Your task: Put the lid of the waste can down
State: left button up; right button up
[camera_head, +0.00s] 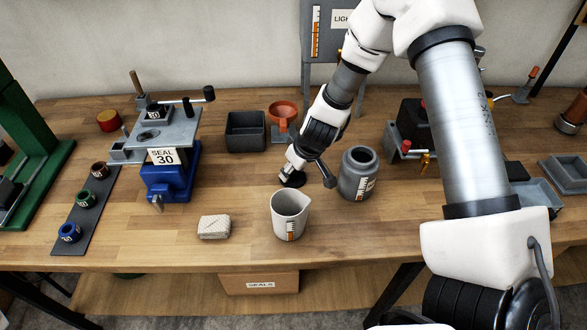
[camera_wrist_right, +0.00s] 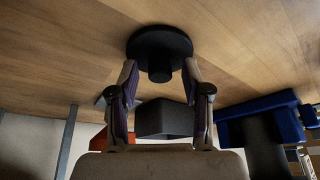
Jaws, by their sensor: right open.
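The black round lid (camera_head: 293,179) lies flat on the wooden bench, partly hidden under my gripper. In the right wrist view the lid (camera_wrist_right: 160,42) shows its short knob pointing at the camera. My right gripper (camera_wrist_right: 160,82) is open, with its two fingertips apart on either side of the knob and nothing clamped. In the head view my right gripper (camera_head: 300,163) reaches down over the lid. The dark grey can (camera_head: 358,180) stands upright and open-topped just right of my gripper. My left gripper is not in view.
A pale spouted beaker (camera_head: 290,215) stands in front of the lid, and a wrapped block (camera_head: 214,227) lies to its left. A black square bin (camera_head: 246,132) and an orange funnel (camera_head: 284,113) are behind. A blue sealing press (camera_head: 172,172) stands left.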

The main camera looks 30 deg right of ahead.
jog(key=p+v, duration=0.8)
jog(key=v, duration=0.3)
jog(key=shift+s+r, duration=0.2)
jog(key=shift+r, duration=0.15)
